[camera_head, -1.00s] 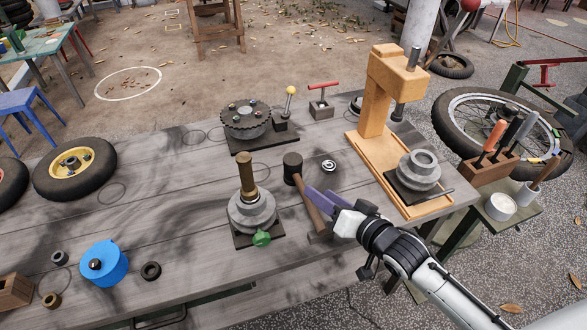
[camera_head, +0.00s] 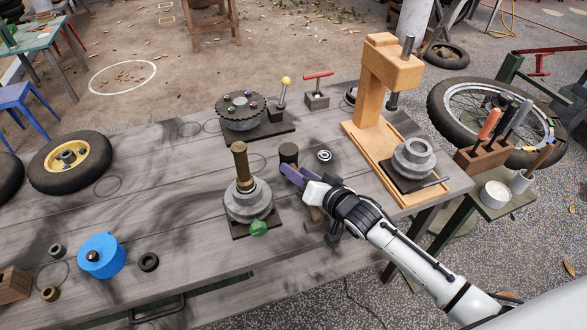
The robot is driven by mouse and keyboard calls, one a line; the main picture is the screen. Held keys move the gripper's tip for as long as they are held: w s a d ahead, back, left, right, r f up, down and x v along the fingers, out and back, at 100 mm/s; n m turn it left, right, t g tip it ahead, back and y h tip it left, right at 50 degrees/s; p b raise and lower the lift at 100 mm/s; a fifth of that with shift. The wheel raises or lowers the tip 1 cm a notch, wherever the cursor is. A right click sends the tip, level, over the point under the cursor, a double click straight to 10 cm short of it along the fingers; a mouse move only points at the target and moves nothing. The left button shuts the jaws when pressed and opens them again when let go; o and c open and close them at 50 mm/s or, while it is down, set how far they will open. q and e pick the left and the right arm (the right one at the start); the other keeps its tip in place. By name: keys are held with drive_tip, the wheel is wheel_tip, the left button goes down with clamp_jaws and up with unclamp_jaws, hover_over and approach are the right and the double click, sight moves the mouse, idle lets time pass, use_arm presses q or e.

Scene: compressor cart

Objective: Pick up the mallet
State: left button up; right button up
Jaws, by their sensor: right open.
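The mallet has a dark round head (camera_head: 288,153) and a brown wooden handle (camera_head: 316,215), and it lies on the grey wooden bench. My right gripper (camera_head: 290,172) is over the mallet, with its purple fingers just on the near side of the head. The fingers and the wrist cover most of the handle. The gripper is open, and whether its fingers touch the mallet cannot be told. My left gripper is not in view.
A grey stepped part with a brown post (camera_head: 243,190) and a green knob stands close left of the mallet. A wooden press (camera_head: 371,90) stands to the right. A geared fixture (camera_head: 241,112) stands behind. The bench's left middle (camera_head: 165,205) is clear.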

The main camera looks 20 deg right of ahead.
clamp_jaws()
drive_tip(key=shift+r, duration=0.15)
